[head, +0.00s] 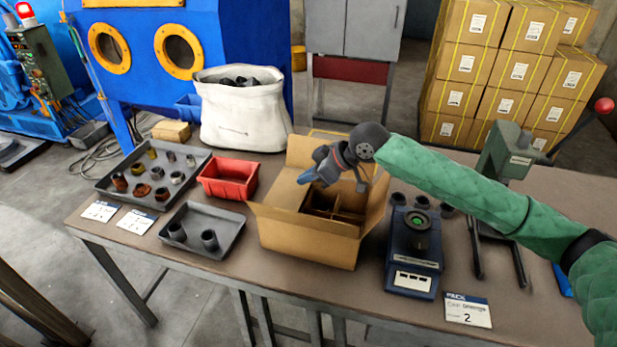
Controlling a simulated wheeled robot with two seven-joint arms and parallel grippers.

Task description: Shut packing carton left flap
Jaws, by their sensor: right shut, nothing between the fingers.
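The open brown packing carton (308,245) stands on the workbench in the middle of the head view, with cardboard dividers (337,204) showing inside. A smooth tan panel (281,191) at its left side looks like the left flap, slanting inward over the left part of the opening; its exact angle is hard to tell. The right flap (377,203) stands up and leans outward. My right gripper (306,178) is shut and empty, above the carton's left part beside that panel. I cannot tell if it touches it. My left gripper is not in view.
A red bin (228,180) and a grey tray with two dark parts (203,243) are left of the carton. A blue scale (413,266) stands close on its right, below my right arm. A white sack (240,125) is behind. The bench's front edge is near.

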